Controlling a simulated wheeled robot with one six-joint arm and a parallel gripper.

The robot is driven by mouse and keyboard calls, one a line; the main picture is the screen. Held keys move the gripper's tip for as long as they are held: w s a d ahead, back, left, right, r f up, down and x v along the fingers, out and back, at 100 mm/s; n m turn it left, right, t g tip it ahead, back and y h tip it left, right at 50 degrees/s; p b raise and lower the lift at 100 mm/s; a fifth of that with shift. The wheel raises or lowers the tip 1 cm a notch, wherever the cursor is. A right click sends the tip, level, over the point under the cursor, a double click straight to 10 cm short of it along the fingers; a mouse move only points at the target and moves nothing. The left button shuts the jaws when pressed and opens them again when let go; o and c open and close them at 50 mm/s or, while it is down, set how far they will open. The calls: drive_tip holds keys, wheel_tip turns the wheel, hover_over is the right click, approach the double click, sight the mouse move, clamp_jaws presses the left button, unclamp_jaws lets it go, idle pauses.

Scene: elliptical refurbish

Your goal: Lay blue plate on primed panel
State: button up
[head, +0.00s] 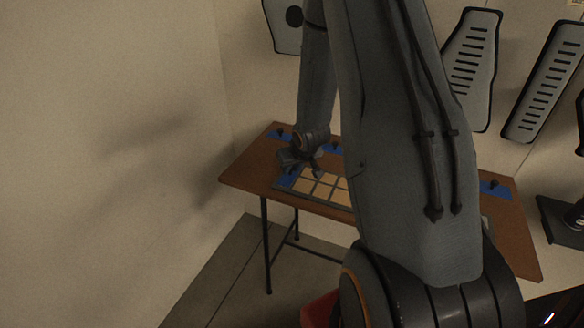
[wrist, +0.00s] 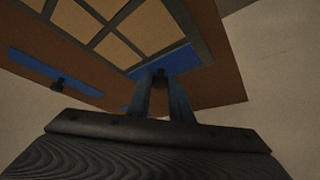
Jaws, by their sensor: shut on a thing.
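The panel (head: 330,185) with tan squares in a grey frame lies on the brown table, partly hidden behind my arm. It also fills the top of the wrist view (wrist: 115,48). My gripper (head: 298,165) is low over the panel's left end. In the wrist view its fingers (wrist: 160,88) are closed around the black knob (wrist: 160,75) of a blue plate (wrist: 182,62). That plate appears at a corner of the panel; whether it touches the panel, I cannot tell. Its blue also shows in the head view (head: 285,183).
Other blue plates with black knobs lie on the table (head: 235,183) at the back left (head: 279,135), back middle (head: 334,149) and right (head: 495,190). One shows left in the wrist view (wrist: 45,72). Grey slotted panels (head: 470,75) hang on the wall. A wall stands left.

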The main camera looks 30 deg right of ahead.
drive_tip(key=o, duration=0.9)
drive_tip(key=shift+c, duration=0.2)
drive_tip(key=v, duration=0.7)
drive_tip(key=shift+r+b, duration=0.3)
drive_tip(key=shift+r, duration=0.05)
drive_tip(key=shift+s, duration=0.2)
drive_tip(key=s+a+r+g, duration=0.2)
drive_tip(key=s+a+r, duration=0.1)
drive_tip(key=s+a, duration=0.5)
drive_tip(key=s+a+r+n+g+b, duration=0.1)
drive_tip(key=s+a+r+g, duration=0.2)
drive_tip(key=s+a, duration=0.5)
drive_tip(key=shift+s+a+r+y, duration=0.35)
drive_tip(key=shift+s+r, duration=0.35)
drive_tip(key=shift+s, duration=0.55)
